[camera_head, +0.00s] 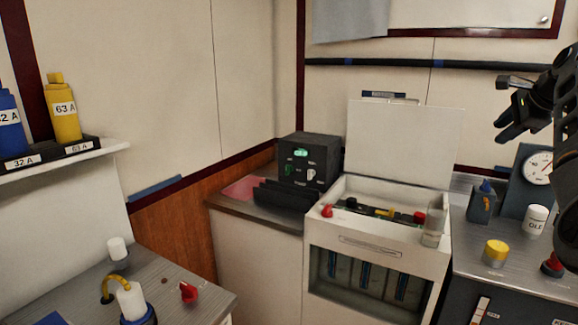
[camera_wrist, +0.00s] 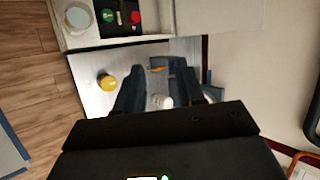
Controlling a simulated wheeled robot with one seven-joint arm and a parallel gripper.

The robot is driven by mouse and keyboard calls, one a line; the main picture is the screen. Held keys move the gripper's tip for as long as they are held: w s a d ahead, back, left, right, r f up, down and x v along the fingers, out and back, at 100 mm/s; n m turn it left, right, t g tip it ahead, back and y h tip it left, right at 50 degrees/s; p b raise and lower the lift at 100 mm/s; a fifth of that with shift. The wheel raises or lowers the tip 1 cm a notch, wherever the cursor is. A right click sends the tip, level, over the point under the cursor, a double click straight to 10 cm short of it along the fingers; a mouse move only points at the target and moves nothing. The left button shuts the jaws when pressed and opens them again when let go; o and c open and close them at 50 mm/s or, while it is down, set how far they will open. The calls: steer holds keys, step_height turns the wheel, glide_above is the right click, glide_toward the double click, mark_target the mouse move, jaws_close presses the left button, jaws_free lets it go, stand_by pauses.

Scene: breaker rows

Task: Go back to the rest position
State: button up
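My gripper (camera_head: 503,108) is raised at the right edge of the head view, above the right-hand counter and well clear of it. Its two dark fingers are apart, with nothing held between them. In the wrist view the fingers (camera_wrist: 158,80) also stand apart, and a white bottle shows beyond the gap. In the head view this white bottle (camera_head: 536,219) stands on the counter below. The white breaker box (camera_head: 372,246) stands left of my gripper with its lid (camera_head: 398,143) up and coloured knobs along its top.
A yellow-capped jar (camera_head: 496,253), a gauge (camera_head: 538,167) and a red knob (camera_head: 553,264) are on the right counter. A clear cup (camera_head: 432,232) is at the box's right edge. A black unit (camera_head: 308,160) stands behind left. A dark rail (camera_head: 430,64) runs along the wall.

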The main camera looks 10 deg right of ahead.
steer(key=s+a+f+n+h, duration=0.1)
steer(key=s+a+f+n, duration=0.15)
steer(key=f, duration=1.05)
steer(key=s+a+f+n+h, duration=0.1)
steer(key=s+a+f, duration=0.15)
steer(key=f, duration=0.95)
steer(key=s+a+f+n+t+h, duration=0.1)
steer(key=s+a+f+n, duration=0.3)
steer(key=s+f, duration=0.45)
steer(key=s+a+f+n+t, duration=0.1)
steer(key=s+a+f+n, duration=0.1)
steer(key=s+a+f, duration=0.6)
steer(key=s+a+n+t+y, duration=0.1)
steer(key=s+a+n, duration=0.2)
steer(key=s+a, duration=0.55)
steer(key=s+a+n+t, duration=0.1)
steer(key=s+a+n, duration=0.25)
steer(key=s, duration=1.05)
steer(key=s+a+r+n+t+y, duration=0.1)
steer(key=s+a+r+n, duration=0.2)
steer(key=s+r, duration=0.4)
steer(key=s+a+r+n+t+y, duration=0.1)
steer(key=s+a+r+n+y, duration=0.1)
steer(key=s+a+r, duration=0.3)
steer(key=s+r+n, duration=0.1)
steer(key=s+r, duration=0.2)
steer(key=s, duration=0.3)
steer(key=shift+s+r, duration=0.2)
steer(key=shift+r, duration=0.05)
